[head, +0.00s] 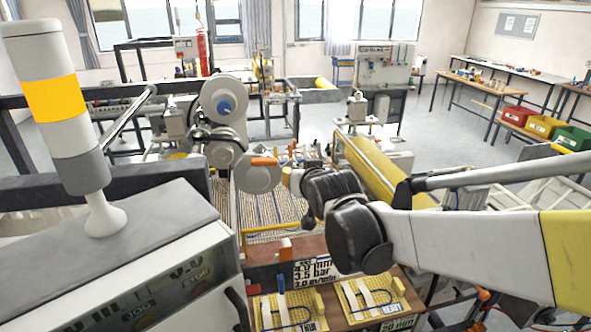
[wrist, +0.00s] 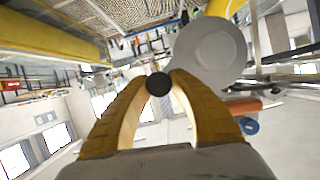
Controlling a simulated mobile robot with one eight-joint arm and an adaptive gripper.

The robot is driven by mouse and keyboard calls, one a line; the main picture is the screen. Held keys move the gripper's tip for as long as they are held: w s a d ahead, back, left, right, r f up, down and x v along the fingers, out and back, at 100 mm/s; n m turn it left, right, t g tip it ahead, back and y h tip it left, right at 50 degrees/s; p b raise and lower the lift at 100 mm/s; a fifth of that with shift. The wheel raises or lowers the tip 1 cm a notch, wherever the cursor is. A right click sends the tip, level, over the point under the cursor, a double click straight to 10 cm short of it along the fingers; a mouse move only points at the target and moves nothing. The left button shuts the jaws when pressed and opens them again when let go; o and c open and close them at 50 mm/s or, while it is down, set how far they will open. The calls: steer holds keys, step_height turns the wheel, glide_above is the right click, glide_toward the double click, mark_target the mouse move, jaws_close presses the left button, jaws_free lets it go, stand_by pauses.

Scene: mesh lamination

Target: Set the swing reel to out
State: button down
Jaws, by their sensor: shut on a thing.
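In the head view a grey round reel (head: 258,176) with an orange part (head: 264,161) at its top sits in the middle of the machine, which I take to be the swing reel. In the wrist view a large pale grey disc (wrist: 212,52) is just right of my fingers. My gripper (wrist: 159,84) has its yellow fingers shut on a round dark knob (wrist: 158,83). In the head view my gripper (head: 287,176) is right beside the reel, with the fingertips partly hidden by my wrist. How the knob joins the reel is hidden.
More grey rollers (head: 226,98) stand up and left of the reel. A long yellow roller (head: 378,170) lies to the right. A mesh bed (head: 262,209) is below the reel. A signal tower (head: 60,100) stands on the cabinet at left. Sample boards (head: 370,298) are at the front.

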steer(key=shift+w+r, duration=0.1)
steer(key=shift+r, duration=0.3)
steer(key=c, duration=1.1)
jaws_free()
steer(key=shift+d, duration=0.1)
steer(key=shift+f, duration=0.1)
steer(key=v, duration=1.2)
steer(key=s+d+f+g+h+b, duration=0.1)
steer(key=s+d+f+g+b, duration=0.1)
steer(key=s+d+f+b, duration=0.4)
steer(key=s+d+f+m+g+h+b, duration=0.1)
steer(key=s+d+f+b, duration=0.4)
steer(key=f+b, duration=0.7)
steer(key=s+d+f+m+g+h+b, duration=0.1)
steer(key=s+d+f+b, duration=0.5)
steer(key=f, duration=1.6)
steer(key=s+g+h+b, duration=0.1)
steer(key=s+g+b, duration=0.1)
steer(key=s+b, duration=0.1)
steer(key=shift+d+f+b, duration=0.35)
steer(key=shift+f+b, duration=0.05)
